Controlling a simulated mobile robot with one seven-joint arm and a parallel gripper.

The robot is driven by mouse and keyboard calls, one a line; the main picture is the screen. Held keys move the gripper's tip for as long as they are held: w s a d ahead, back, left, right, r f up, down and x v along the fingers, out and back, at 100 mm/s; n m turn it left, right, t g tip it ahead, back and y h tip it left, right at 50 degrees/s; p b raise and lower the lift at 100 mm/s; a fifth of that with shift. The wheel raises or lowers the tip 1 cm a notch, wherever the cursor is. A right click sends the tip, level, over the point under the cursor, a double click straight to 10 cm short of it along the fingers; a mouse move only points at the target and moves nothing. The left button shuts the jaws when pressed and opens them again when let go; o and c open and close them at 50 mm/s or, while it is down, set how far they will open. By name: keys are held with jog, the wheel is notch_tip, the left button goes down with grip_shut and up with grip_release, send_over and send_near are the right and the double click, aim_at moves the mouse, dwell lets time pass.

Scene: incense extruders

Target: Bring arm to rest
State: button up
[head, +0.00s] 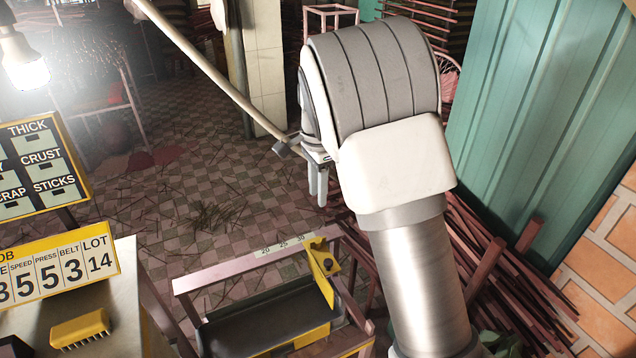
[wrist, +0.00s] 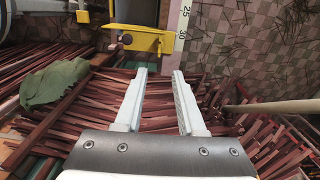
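My arm reaches up and bends over at a grey-ribbed joint in the head view. Below the fingers lies a heap of reddish-brown sticks (wrist: 155,118). The fingers appear to be above the sticks, not touching them.
A metal frame with a ruler strip (head: 283,246) and yellow stop (head: 321,271) stands at lower middle. A pale pole (head: 205,65) slants down close to my wrist. A teal corrugated wall (head: 545,120) stands right.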

jog(key=shift+r, duration=0.85)
jog(key=s+d+r+n+t+y, duration=0.15)
jog(key=s+d+r+n, duration=0.5)
jog(key=s+r, duration=0.65)
jog(key=s+d+n+t, duration=0.2)
jog(key=s+n, duration=0.1)
jog(key=s, duration=0.5)
jog(key=s+d+f+n+t+h, duration=0.1)
jog(key=s+d+n+t, duration=0.1)
jog(key=s, duration=0.6)
jog(key=shift+d+n, duration=0.15)
jog(key=shift+n, duration=0.7)
jog(key=shift+f+h, duration=0.1)
jog(key=shift+h, duration=0.15)
